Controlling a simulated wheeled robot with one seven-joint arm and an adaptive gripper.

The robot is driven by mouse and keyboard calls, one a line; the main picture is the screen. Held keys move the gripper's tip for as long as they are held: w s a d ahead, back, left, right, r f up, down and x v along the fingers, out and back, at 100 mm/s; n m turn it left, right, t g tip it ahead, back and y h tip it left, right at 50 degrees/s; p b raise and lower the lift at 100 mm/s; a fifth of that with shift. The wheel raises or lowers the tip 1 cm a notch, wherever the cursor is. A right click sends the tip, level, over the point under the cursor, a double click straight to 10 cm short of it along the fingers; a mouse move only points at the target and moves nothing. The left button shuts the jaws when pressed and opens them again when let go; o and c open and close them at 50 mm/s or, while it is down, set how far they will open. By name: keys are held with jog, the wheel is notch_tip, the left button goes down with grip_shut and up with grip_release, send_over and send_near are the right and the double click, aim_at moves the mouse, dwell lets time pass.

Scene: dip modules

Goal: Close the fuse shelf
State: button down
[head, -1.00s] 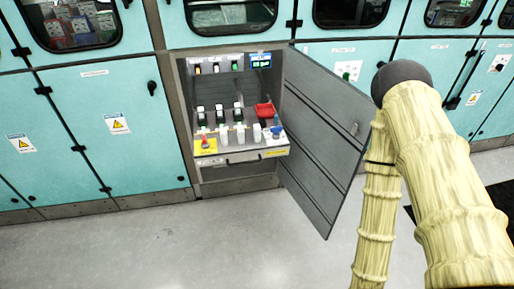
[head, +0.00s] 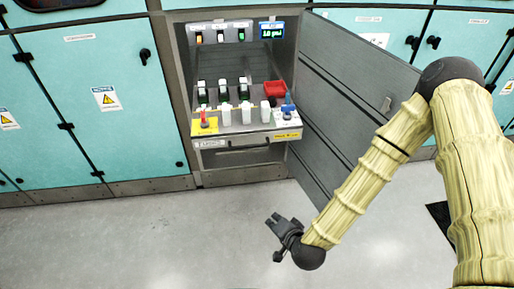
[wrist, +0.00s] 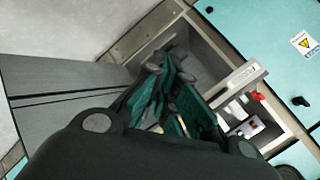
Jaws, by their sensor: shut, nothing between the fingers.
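The fuse shelf (head: 240,141) is pulled out of the grey cabinet bay, with a row of white fuses, a red item and a blue item on top. It also shows in the wrist view, where its pale front edge (wrist: 238,80) lies right of the fingers. My gripper (head: 272,221) is shut and empty, low over the floor in front of the bay. It is below the shelf in the picture and apart from it. In the wrist view my gripper (wrist: 168,66) points toward the bay; its fingers hide part of the shelf.
The grey cabinet door (head: 345,85) stands open right of the shelf, close behind my arm. Turquoise cabinets (head: 95,105) flank the bay. A small display (head: 272,31) sits above the shelf. The grey floor (head: 130,235) is clear at left.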

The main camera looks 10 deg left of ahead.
jog(key=w+a+r+m+t+b, duration=0.4)
jog(key=w+a+b, duration=0.1)
jog(key=w, duration=0.4)
jog(key=m+t+b, duration=0.4)
jog(key=b, duration=0.1)
send_near(256, 131)
jog(key=b+x, duration=0.1)
jog(key=x, duration=0.6)
